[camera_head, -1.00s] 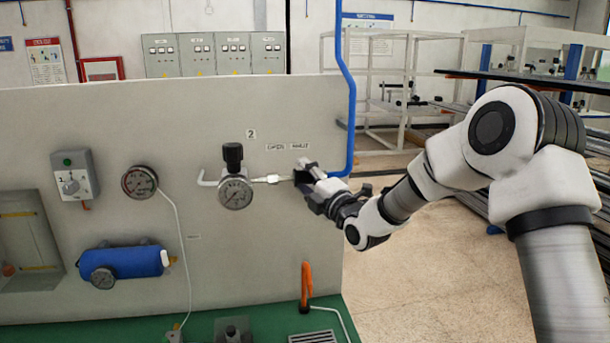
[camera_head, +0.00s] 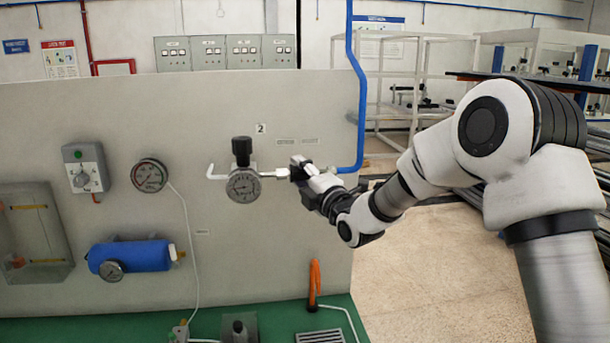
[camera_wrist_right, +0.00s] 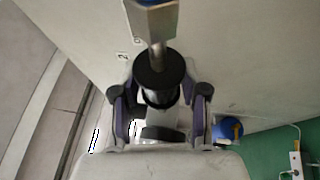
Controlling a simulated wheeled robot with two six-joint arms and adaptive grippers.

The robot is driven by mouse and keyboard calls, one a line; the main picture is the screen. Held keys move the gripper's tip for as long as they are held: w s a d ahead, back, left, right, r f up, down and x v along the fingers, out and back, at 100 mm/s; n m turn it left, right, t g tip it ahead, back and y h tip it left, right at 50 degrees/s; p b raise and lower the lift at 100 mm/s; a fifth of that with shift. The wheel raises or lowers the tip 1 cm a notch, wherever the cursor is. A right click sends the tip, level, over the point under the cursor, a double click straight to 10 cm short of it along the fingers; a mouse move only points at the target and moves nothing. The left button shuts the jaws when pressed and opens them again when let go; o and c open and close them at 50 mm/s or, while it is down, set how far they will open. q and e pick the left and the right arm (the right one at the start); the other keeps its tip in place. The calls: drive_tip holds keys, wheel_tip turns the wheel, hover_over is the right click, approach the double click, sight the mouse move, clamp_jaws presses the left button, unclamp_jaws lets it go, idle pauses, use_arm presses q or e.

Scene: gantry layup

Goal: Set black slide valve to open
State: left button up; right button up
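The black slide valve (camera_head: 295,173) sits on the silver pipe to the right of gauge 2, at the end of my right gripper (camera_head: 301,172). In the right wrist view the black valve collar (camera_wrist_right: 158,76) lies between the two fingers of my right gripper (camera_wrist_right: 159,100). The fingers appear closed on its sides, though the contact is partly hidden. A silver hex fitting (camera_wrist_right: 153,18) is above the collar in that view. My left gripper is in neither view.
A round gauge with a black knob (camera_head: 243,184) is just left of the valve. A blue pipe (camera_head: 361,110) bends in from the right. A blue cylinder (camera_head: 140,256), another gauge (camera_head: 149,175) and a switch box (camera_head: 85,168) are farther left. An orange handle (camera_head: 314,283) stands below.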

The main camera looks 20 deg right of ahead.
drive_tip(key=shift+w+a, duration=0.15)
drive_tip(key=shift+a, duration=0.15)
drive_tip(key=shift+s+d+f, duration=0.1)
drive_tip(key=shift+s+d, duration=0.15)
drive_tip(key=shift+s, duration=0.25)
drive_tip(key=v, duration=1.1)
drive_tip(key=shift+a, duration=0.2)
drive_tip(key=shift+w, duration=0.1)
